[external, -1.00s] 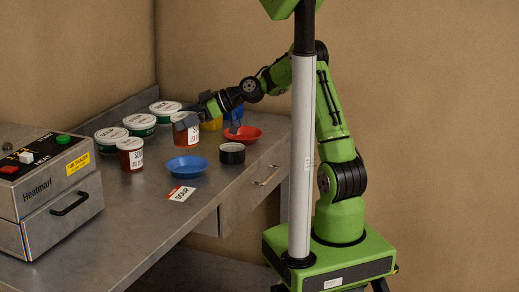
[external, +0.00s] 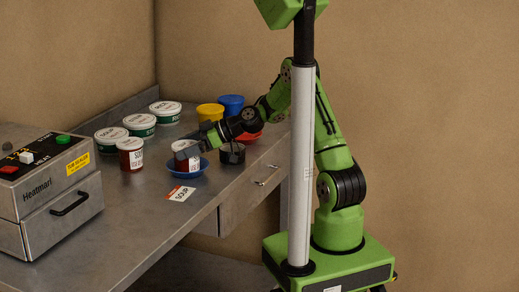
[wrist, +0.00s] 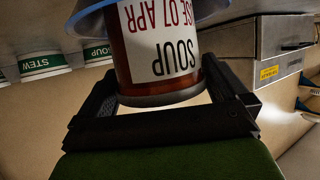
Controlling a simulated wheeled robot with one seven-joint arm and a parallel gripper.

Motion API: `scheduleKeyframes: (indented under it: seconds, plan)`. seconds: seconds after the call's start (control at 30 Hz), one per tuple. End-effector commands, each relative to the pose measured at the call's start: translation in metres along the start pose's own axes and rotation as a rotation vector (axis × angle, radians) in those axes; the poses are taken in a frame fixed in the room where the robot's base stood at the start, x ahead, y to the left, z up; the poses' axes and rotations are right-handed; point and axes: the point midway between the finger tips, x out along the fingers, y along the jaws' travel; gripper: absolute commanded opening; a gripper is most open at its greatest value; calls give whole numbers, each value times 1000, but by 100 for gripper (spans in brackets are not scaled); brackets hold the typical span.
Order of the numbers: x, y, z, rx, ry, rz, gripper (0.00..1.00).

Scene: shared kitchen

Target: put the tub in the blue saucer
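The tub (external: 187,160) is a red-brown soup tub with a white label. It stands upright over the blue saucer (external: 186,173), with its base within the saucer's rim; whether it rests on the bottom is hard to tell. My gripper (external: 193,150) reaches in from the right and is shut on the tub. In the wrist view, which is upside down, the tub (wrist: 160,45) sits between the two fingers of my gripper (wrist: 160,75). The blue saucer (wrist: 90,18) shows there at the tub's base.
Another red-brown soup tub (external: 131,160) and several green-banded tubs (external: 110,140) stand to the left. A black bowl (external: 232,155), a red saucer (external: 248,138), and yellow (external: 210,112) and blue (external: 231,104) containers are near my arm.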

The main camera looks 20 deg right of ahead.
Motion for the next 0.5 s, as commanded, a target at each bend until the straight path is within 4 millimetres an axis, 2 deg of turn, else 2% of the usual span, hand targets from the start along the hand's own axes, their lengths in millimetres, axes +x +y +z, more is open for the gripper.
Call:
scheduleKeyframes:
  seconds: [0.17, 0.27, 0.5]
  plan:
    - [-3, 0, -5, 1, 0, 1, 100]
    - [-25, 2, -3, 2, 0, 7, 100]
    - [-90, 2, -3, 3, 1, 7, 100]
